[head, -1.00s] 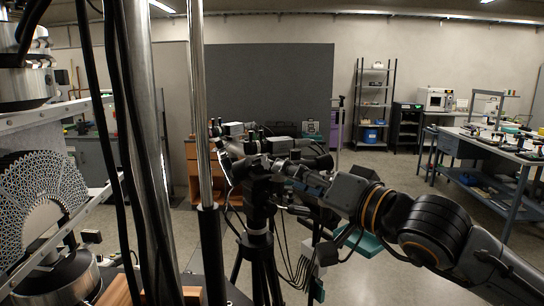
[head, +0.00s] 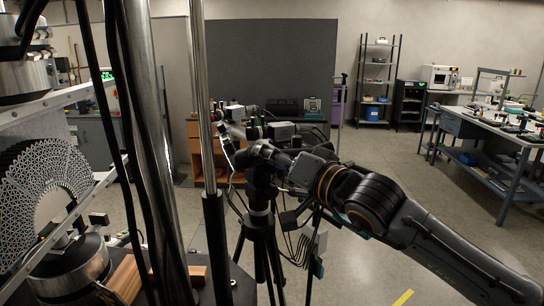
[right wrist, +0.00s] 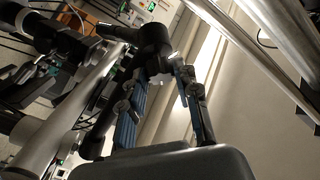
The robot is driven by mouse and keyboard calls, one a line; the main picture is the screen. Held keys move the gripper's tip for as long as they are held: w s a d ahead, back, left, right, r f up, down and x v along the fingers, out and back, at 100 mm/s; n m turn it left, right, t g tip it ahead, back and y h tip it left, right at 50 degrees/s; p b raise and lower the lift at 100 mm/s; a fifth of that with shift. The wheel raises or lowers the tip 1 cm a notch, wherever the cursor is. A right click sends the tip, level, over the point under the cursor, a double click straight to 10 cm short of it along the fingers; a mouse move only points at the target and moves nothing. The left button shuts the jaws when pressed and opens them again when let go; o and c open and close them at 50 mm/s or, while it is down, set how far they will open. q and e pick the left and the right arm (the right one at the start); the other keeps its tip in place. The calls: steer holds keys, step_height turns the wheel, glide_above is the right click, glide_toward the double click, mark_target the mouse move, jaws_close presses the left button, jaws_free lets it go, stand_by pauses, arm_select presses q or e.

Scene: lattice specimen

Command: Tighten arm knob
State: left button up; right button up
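A black tripod (head: 258,235) stands in the middle of the head view, with a bar carrying small box-shaped cameras (head: 280,130) at its top. My right gripper (head: 262,158) is at the dark tripod head, and its fingers blend into it there. In the right wrist view the two blue-padded fingers (right wrist: 160,85) stand apart. A black rounded part (right wrist: 153,42), which may be the arm knob, lies at or just beyond the fingertips, between them. I cannot tell whether they touch it. The knob cannot be picked out in the head view. My left gripper is not in view.
A patterned fan-shaped lattice specimen (head: 45,185) stands in the test frame at left. Steel columns (head: 160,150) and hanging black cables are close in front. Cables hang beside the tripod. A workbench (head: 490,130) stands at right, with open floor before it.

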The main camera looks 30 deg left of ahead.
jaws_close()
steer(key=shift+s+a+r+m+t+h+b, duration=0.1)
steer(key=shift+r+m+h+b, duration=0.1)
steer(key=shift+m+h+b, duration=1.45)
steer(key=shift+s+a+r+m+t+h+b, duration=0.2)
steer(key=shift+m+h+b, duration=0.45)
steer(key=shift+m, duration=1.95)
steer(key=shift+w+r+m+h+b, duration=0.1)
steer(key=shift+r+m+h+b, duration=0.15)
steer(key=shift+m+h+b, duration=1.1)
steer(key=shift+m+p, duration=0.5)
steer(key=shift+m, duration=0.4)
